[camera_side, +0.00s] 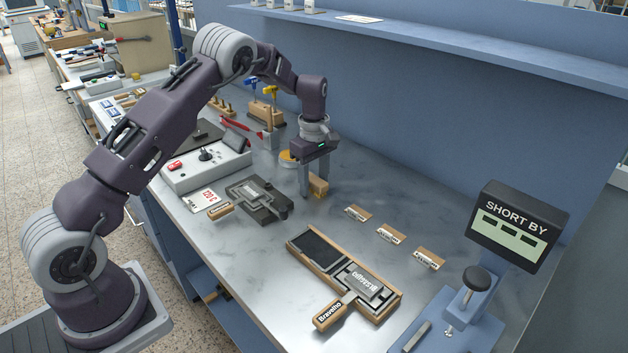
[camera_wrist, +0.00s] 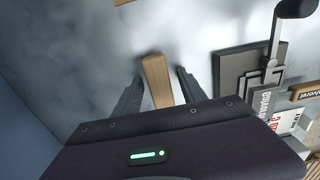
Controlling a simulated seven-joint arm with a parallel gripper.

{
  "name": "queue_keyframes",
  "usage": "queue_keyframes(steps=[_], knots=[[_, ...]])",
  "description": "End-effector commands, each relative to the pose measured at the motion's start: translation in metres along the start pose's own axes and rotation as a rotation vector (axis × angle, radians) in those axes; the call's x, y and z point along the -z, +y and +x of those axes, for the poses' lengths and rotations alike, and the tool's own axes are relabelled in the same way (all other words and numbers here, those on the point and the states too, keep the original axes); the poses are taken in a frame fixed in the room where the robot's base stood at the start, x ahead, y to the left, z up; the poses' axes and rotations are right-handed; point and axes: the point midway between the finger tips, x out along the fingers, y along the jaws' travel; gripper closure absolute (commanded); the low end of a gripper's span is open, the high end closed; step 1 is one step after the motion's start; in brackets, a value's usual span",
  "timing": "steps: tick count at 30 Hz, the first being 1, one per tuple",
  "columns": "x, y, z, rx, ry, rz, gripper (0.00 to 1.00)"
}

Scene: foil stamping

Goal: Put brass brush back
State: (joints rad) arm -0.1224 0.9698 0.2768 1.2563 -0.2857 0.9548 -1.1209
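A small wooden piece (camera_side: 319,186), likely the brass brush, stands on the metal bench below my gripper (camera_side: 317,183). In the wrist view its pale wooden top (camera_wrist: 157,80) lies between the two fingers of my gripper (camera_wrist: 157,88), with a gap on each side. My gripper is open, pointing down, fingers astride the wood. No bristles show, and I cannot tell whether the wood touches the bench along its whole underside.
A dark stamping plate (camera_side: 262,203) and a control box (camera_side: 205,163) are to the left. Several small wooden tags (camera_side: 391,234) are to the right, near a SHORT BY display (camera_side: 516,226). An amber roll (camera_side: 288,158) sits behind the fingers.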

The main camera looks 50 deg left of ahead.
Motion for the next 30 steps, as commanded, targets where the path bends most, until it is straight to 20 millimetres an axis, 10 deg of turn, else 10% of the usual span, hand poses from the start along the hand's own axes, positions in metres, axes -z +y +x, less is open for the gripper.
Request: queue_keyframes(steps=[30], knots=[[-0.012,-0.018,-0.161,-0.049,-0.013,0.094,0.51]])
